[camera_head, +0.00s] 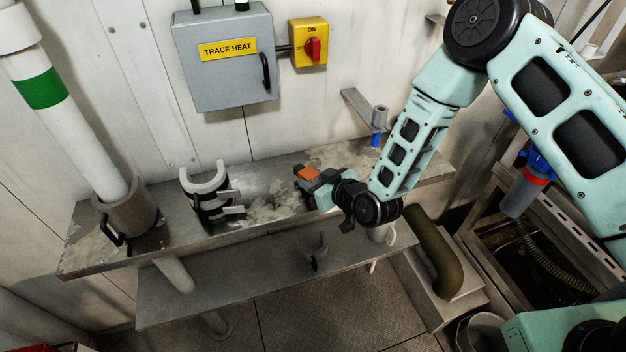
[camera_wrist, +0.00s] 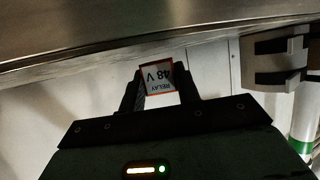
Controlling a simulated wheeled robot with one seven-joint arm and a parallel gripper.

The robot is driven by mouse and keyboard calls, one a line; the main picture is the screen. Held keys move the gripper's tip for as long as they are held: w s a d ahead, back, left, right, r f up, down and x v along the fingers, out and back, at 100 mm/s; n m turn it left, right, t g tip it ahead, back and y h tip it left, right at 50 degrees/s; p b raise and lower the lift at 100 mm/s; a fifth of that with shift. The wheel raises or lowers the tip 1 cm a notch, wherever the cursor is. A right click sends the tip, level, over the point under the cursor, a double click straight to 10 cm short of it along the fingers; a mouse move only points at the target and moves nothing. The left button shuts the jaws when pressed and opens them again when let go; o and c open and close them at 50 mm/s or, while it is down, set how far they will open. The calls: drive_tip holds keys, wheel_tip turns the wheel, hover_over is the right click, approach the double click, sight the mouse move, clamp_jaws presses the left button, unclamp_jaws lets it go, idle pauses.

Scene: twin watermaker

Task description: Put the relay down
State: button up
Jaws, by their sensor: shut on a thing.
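The relay (camera_wrist: 160,79) is a small block with an orange edge and a white label reading "RELAY 48 V", upside down in the wrist view. In the head view its orange face (camera_head: 308,174) shows at the end of my arm. My gripper (camera_head: 302,174) is shut on the relay, with one finger on each side of it in the wrist view (camera_wrist: 162,84). It is over the upper shelf (camera_head: 262,212). I cannot tell whether the relay touches the shelf.
A grey clip-like holder (camera_head: 205,190) stands on the shelf to the left, and a pipe in a collar (camera_head: 125,212) farther left. A grey "TRACE HEAT" box (camera_head: 225,75) and yellow switch (camera_head: 308,42) are on the wall. A lower shelf (camera_head: 230,290) lies below.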

drive_tip(key=shift+f, duration=0.4)
drive_tip(key=shift+f, duration=0.1)
drive_tip(key=o, duration=1.1)
